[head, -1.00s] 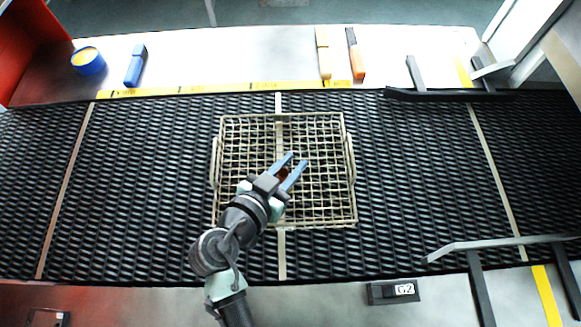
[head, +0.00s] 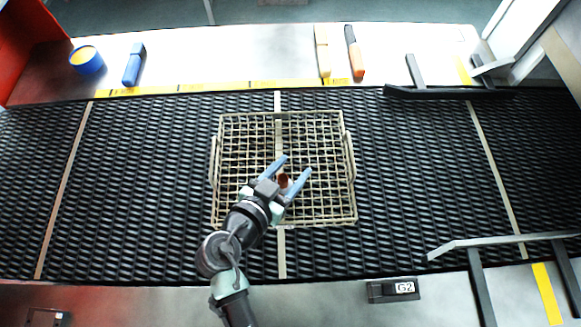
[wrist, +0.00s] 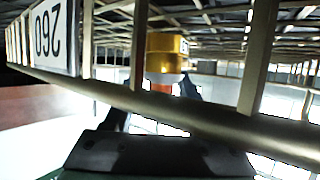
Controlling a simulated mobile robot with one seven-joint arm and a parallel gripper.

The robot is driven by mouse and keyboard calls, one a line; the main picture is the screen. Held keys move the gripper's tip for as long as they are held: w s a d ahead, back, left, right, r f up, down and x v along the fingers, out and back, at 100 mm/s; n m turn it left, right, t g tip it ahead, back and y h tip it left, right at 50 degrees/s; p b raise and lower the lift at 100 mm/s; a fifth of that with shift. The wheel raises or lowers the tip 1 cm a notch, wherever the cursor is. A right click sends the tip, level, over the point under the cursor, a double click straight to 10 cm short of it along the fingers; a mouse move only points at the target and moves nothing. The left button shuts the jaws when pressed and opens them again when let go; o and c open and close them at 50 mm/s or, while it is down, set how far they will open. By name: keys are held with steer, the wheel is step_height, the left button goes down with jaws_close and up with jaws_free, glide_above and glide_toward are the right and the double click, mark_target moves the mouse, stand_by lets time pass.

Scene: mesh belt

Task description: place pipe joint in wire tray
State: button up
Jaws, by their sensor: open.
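The wire tray (head: 338,215) is a beige, square-meshed basket lying on the dark belt; its wires also cross the wrist view (wrist: 258,55). My gripper (head: 296,165) is over the tray's middle with its blue fingers spread open. The pipe joint (head: 283,181), small and reddish brown, shows between the fingers within the tray's outline. In the wrist view a brass-yellow piece with an orange lower part (wrist: 165,52), which looks like the pipe joint, is beyond the palm, partly hidden by a thick wire. I cannot tell whether it touches the tray's floor.
The black mesh belt (head: 400,180) is clear on both sides of the tray. Behind it, a blue tub (head: 87,62), a blue tool (head: 134,65) and yellow and orange-black tools lie on the white ledge. Guide rails (head: 500,243) stand at the right.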

steer(key=shift+r, duration=0.2)
steer(key=b+v, duration=0.1)
steer(key=v, duration=1.1)
steer(key=shift+b, duration=0.35)
steer(key=w+r+n+t+y, duration=0.1)
steer(key=w+r+t+y, duration=0.3)
steer(key=r, duration=0.6)
steer(key=w+r+n+t+h, duration=0.1)
steer(key=w+r, duration=0.5)
steer(key=r, duration=0.4)
steer(key=w+r+n+t+y, duration=0.1)
steer(key=w+r+t+y, duration=0.15)
steer(key=w+r, duration=0.45)
steer(key=s+d+r+n+t+y, duration=0.1)
steer(key=s+r+t, duration=0.3)
steer(key=r, duration=0.9)
steer(key=s+d+r+n+t+y, duration=0.1)
steer(key=s+r, duration=0.6)
steer(key=r, duration=0.7)
steer(key=d+n+t, duration=0.1)
steer(key=d+t, duration=0.1)
steer(key=t, duration=0.1)
steer(key=shift+s+d+n+t, duration=0.3)
steer(key=shift+d+n+t, duration=0.05)
steer(key=shift+d+n, duration=0.05)
